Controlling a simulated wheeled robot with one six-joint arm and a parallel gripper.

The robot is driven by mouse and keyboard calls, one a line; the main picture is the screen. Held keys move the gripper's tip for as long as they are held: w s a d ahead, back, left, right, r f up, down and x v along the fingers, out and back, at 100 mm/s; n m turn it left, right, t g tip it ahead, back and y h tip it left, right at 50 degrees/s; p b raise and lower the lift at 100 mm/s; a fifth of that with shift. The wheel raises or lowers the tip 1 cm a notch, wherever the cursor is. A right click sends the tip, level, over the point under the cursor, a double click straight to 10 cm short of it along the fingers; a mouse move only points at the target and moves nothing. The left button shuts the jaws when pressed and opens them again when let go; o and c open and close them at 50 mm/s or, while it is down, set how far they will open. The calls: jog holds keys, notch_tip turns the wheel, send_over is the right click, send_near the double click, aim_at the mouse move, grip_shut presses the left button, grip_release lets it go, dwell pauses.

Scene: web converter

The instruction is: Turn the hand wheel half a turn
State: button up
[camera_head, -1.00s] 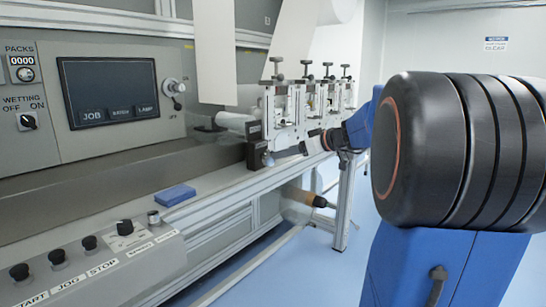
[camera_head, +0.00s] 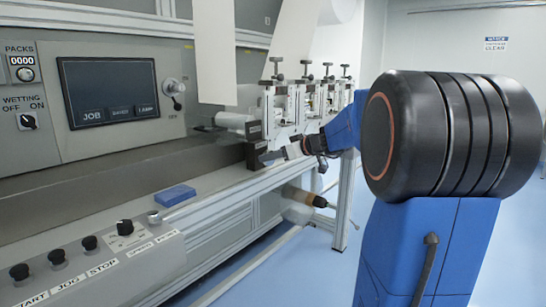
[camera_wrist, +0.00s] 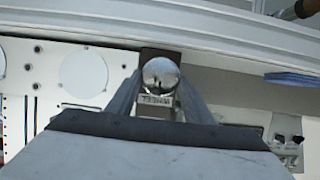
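In the wrist view a shiny round metal knob (camera_wrist: 161,73), which I take for the hand wheel, sits on a dark block. A small label (camera_wrist: 157,101) beside it appears to read WHEEL, upside down. The two fingers of my gripper (camera_wrist: 161,82) stand on either side of the knob; whether they press on it is unclear. In the head view my gripper (camera_head: 266,158) reaches the foot of the black block (camera_head: 256,148) on the machine's front. There the fingers hide the knob.
A control panel (camera_head: 125,245) with several black buttons is at the lower left. A screen (camera_head: 108,92) and a row of clamped units (camera_head: 310,100) line the machine. Open floor lies below.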

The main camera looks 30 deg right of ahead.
jog(key=shift+c, duration=1.1)
jog(key=shift+f+m+t+y, duration=0.5)
jog(key=shift+m+t, duration=0.85)
jog(key=shift+m, duration=4.6)
jog(key=shift+f+m+t+y, duration=0.5)
jog(key=shift+m+t, duration=0.9)
jog(key=shift+m, duration=4.5)
jog(key=shift+f+m+t+y, duration=0.45)
jog(key=shift+m+t, duration=0.9)
jog(key=shift+m, duration=4.6)
